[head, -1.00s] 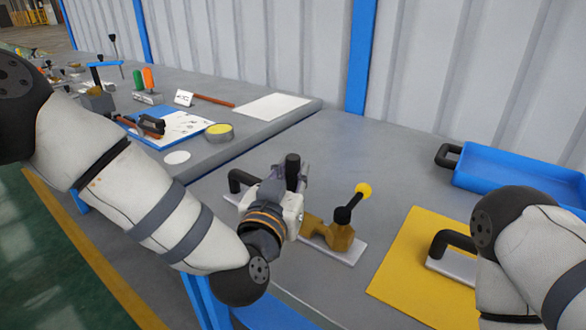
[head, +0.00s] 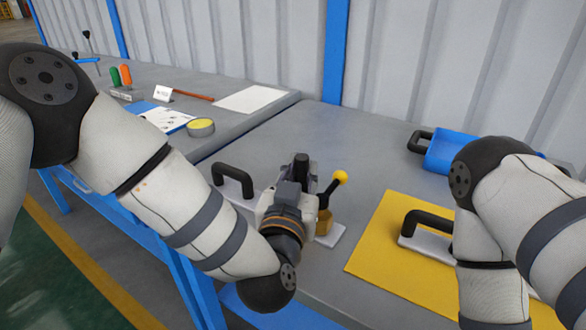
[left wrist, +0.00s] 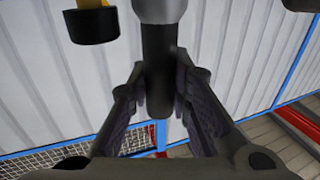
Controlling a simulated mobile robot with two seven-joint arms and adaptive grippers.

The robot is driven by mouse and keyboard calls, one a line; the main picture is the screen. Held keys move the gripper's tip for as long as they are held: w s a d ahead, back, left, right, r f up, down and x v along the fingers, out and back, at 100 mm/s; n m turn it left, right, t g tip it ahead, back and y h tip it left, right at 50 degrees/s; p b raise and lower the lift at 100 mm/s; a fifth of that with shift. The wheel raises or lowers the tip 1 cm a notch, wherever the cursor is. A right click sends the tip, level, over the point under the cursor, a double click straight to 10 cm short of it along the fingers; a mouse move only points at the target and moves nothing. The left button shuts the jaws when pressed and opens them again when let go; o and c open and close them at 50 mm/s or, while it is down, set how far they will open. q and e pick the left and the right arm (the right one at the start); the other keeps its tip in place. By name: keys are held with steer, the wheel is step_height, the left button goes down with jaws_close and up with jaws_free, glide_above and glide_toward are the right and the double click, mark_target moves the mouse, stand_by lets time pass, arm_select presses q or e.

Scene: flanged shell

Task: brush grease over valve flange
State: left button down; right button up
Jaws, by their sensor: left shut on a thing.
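My left gripper (head: 302,175) is shut on a dark upright cylinder, which the left wrist view shows between the two finger pads (left wrist: 157,70) with a pale part at its upper end. I cannot tell from these views whether it is a brush. The brass-coloured valve piece (head: 324,221) sits on a pale plate, with a lever ending in a yellow ball (head: 340,177). The gripper is just left of it and partly covers it; contact cannot be told. A round tin with a yellow top (head: 200,127) stands on the left bench. My right gripper is out of view.
A black handle (head: 232,174) stands left of my left gripper. A yellow mat (head: 375,250) bears a pale plate with another black handle (head: 425,222). A blue tray (head: 450,150) lies behind my right arm. The grey bench behind the valve is clear.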

arm_select(q)
steer(key=w+a, duration=0.3)
steer(key=a, duration=0.2)
steer(key=shift+w+f, duration=0.25)
steer(key=shift+w, duration=0.1)
step_height(320, 180, up, 6)
stand_by(0.6)
step_height(320, 180, up, 3)
stand_by(0.4)
stand_by(0.5)
